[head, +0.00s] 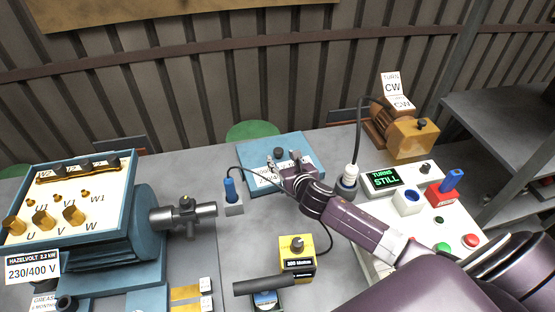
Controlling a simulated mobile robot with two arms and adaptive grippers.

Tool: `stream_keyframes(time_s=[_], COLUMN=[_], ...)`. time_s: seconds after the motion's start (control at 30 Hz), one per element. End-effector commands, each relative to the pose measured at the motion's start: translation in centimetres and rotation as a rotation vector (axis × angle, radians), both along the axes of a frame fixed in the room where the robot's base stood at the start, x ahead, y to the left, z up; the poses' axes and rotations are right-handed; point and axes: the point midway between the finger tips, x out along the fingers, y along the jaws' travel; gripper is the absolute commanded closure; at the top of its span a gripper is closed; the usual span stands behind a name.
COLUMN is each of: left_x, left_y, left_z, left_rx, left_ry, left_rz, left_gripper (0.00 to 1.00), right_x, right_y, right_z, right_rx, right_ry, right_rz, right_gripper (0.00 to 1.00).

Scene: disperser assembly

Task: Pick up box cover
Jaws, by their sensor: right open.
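The box cover (257,151) is a flat blue plate with a white label and a dark knob on top. It lies at the back middle of the table. My right arm reaches in from the lower right, and its gripper (283,164) is over the front of the cover, close to the knob. The gripper is open; I cannot tell whether its fingers touch the cover. The gripper hides part of the label. The blue motor (125,240) at the left has an open terminal box with brass posts showing. My left gripper is not in view.
A blue-handled tool in a grey holder (233,208) stands left of my gripper. A yellow meter box (297,265) is in front. At the right are a control panel (372,243) with buttons and a small orange motor (408,133). Cables run near my wrist.

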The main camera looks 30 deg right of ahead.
Motion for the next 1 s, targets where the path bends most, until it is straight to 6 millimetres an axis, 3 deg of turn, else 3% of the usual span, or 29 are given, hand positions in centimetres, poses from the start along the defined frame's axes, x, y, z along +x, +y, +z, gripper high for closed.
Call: stream_keyframes(time_s=[0.5, 0.83, 1.0], left_x=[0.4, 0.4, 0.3], left_y=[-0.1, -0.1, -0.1], left_z=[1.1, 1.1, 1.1], left_rx=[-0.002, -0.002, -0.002], left_ry=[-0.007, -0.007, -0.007], left_rz=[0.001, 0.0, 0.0], left_gripper=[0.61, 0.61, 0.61], right_x=[4.6, 5.0, 5.0], right_y=[-1.0, -1.1, -1.1], right_z=[-1.5, -1.7, -1.7], right_rx=[0.002, 0.001, 0.001], right_ry=[0.0, 0.001, 0.001], right_rz=[0.0, 0.001, 0.001], right_gripper=[0.56, 0.56, 0.74])
